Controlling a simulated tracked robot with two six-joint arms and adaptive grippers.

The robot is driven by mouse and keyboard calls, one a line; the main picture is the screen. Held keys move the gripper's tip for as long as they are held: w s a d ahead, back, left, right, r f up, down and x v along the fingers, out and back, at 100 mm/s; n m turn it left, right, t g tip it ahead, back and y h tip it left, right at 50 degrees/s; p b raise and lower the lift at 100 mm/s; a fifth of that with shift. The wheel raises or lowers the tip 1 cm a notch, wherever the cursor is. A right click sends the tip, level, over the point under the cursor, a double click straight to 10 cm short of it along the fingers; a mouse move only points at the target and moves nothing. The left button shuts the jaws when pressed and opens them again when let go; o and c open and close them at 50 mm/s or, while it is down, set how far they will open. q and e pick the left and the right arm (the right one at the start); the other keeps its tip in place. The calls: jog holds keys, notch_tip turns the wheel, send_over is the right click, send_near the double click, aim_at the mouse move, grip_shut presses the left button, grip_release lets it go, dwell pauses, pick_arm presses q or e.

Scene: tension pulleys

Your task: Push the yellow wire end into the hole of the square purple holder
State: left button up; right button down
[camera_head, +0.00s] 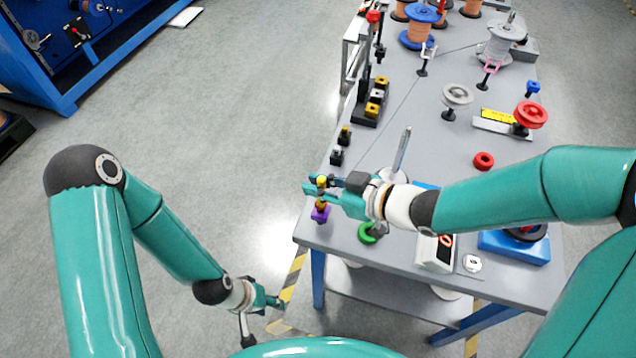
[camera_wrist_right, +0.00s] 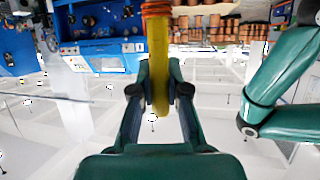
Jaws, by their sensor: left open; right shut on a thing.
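The square purple holder (camera_head: 320,214) stands at the near left corner of the grey table. The yellow wire end (camera_head: 321,181) is upright between the fingers of my right gripper (camera_head: 318,189), directly above the holder in the head view. My right gripper is shut on it. In the right wrist view, the yellow wire end (camera_wrist_right: 158,50) stands between the gripper's fingers (camera_wrist_right: 160,85), with an orange band at the picture's top. Whether it touches or enters the hole cannot be told. My left gripper (camera_head: 264,302) is open and empty, off the table at lower left.
A green ring (camera_head: 368,233) lies right of the holder. Small black stands (camera_head: 337,157) and a block with yellow pieces (camera_head: 372,108) line the left edge. A red pulley (camera_head: 531,114) and a white box (camera_head: 434,252) are farther right. The floor left of the table is clear.

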jog(key=shift+f+b, duration=0.6)
jog(key=shift+f, duration=0.15)
dwell(0.8)
dwell(0.4)
jog(key=c, duration=1.1)
grip_release()
jog(key=o, duration=0.4)
jog(key=shift+r, duration=0.1)
jog(key=shift+p+v, duration=2)
jog(key=shift+v, duration=1.5)
